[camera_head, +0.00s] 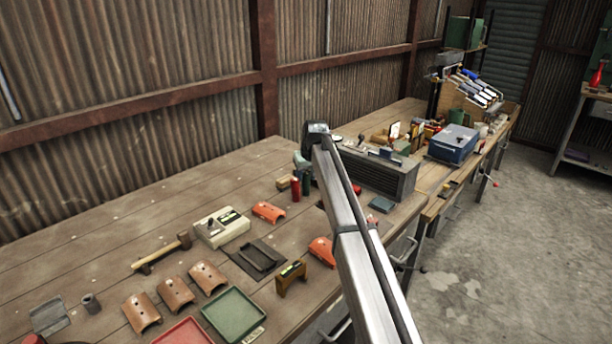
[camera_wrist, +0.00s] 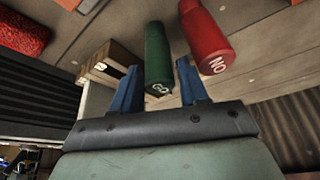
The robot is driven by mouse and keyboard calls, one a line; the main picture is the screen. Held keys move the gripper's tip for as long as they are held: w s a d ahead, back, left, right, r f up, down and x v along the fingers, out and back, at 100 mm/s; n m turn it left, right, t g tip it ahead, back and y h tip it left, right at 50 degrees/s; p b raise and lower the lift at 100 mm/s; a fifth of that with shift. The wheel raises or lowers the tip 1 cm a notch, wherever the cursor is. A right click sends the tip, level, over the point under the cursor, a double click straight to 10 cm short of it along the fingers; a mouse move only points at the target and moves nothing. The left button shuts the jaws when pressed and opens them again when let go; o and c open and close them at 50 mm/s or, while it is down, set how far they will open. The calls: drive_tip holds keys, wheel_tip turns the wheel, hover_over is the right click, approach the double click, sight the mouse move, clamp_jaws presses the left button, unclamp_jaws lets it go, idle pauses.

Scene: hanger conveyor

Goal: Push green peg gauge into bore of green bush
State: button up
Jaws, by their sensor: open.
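The green peg gauge (camera_wrist: 158,50), marked GO on its end, shows in the wrist view with that end between my two blue fingers. My gripper (camera_wrist: 157,80) is open, and a gap shows on each side of the peg. In the head view the green peg (camera_head: 306,186) stands upright near the middle of the bench, partly hidden by my arm. My gripper (camera_head: 303,166) is just above it there. I cannot make out a green bush with a bore in either view. A small grey hollow cylinder (camera_head: 91,303) stands at the front left of the bench.
A red peg (camera_wrist: 203,40) marked NO stands close beside the green one; it also shows in the head view (camera_head: 295,187). A small wooden block (camera_head: 283,183) is near them. A dark grey ribbed box (camera_head: 385,175) stands to the right. Orange curved pieces (camera_head: 269,212) lie nearer.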

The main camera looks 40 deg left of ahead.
drive_tip(key=shift+o, duration=0.3)
drive_tip(key=o, duration=0.5)
drive_tip(key=shift+r, duration=0.15)
drive_tip(key=shift+r, duration=2.9)
